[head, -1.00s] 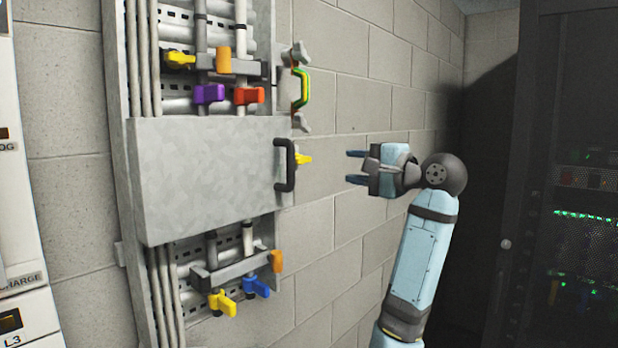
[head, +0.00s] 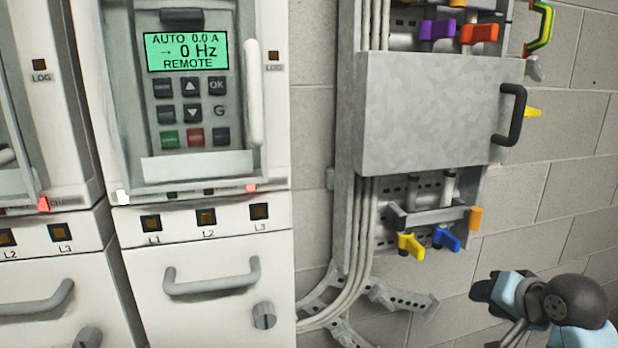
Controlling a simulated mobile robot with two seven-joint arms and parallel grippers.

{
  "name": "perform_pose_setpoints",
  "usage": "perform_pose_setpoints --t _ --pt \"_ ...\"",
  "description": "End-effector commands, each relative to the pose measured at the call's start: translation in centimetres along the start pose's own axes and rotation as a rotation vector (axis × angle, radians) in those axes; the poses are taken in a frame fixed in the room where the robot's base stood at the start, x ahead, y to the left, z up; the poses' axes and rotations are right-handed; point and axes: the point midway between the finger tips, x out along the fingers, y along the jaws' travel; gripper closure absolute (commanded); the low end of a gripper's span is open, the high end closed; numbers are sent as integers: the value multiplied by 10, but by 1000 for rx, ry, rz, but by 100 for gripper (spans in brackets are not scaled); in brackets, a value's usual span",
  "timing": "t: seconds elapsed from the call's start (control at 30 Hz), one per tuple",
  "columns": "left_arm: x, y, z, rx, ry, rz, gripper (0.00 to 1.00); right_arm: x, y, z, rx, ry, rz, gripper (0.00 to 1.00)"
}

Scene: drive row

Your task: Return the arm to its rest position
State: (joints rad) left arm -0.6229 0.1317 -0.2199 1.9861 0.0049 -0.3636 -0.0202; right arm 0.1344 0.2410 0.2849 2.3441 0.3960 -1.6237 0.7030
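My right gripper (head: 487,292) is at the lower right of the head view, in front of the block wall. It points left and is below and to the right of the grey metal box cover (head: 430,108) with its black handle (head: 512,115). It touches nothing that I can see. Its fingers are dark and foreshortened here, so I cannot tell how far apart they are. My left gripper is not in view.
Coloured valve handles, such as a blue one (head: 447,238) and an orange one (head: 474,218), stick out below the cover. A white drive cabinet (head: 205,255) with a lit green display (head: 186,52) stands left.

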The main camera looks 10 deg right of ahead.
Motion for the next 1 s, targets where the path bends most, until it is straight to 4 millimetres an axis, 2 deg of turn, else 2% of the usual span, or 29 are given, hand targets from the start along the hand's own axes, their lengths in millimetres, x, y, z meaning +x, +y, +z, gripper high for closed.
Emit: perform_pose_setpoints --t 0.03,0.23,0.4,0.5,0.77,0.8,1.0 --pt "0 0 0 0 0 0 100 8 10 29 -62 -43 35 61" --pt "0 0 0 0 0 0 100 18 44 133 -330 -202 136 61" --pt "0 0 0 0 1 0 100 8 71 216 -544 -346 179 61" --pt "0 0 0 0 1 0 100 -4 83 256 -650 -421 187 61" --pt "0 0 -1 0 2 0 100 -43 106 337 -865 -592 175 61" --pt "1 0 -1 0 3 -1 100 -29 105 338 -870 -557 157 61" --pt "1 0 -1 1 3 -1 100 18 102 356 -884 -411 61 61"
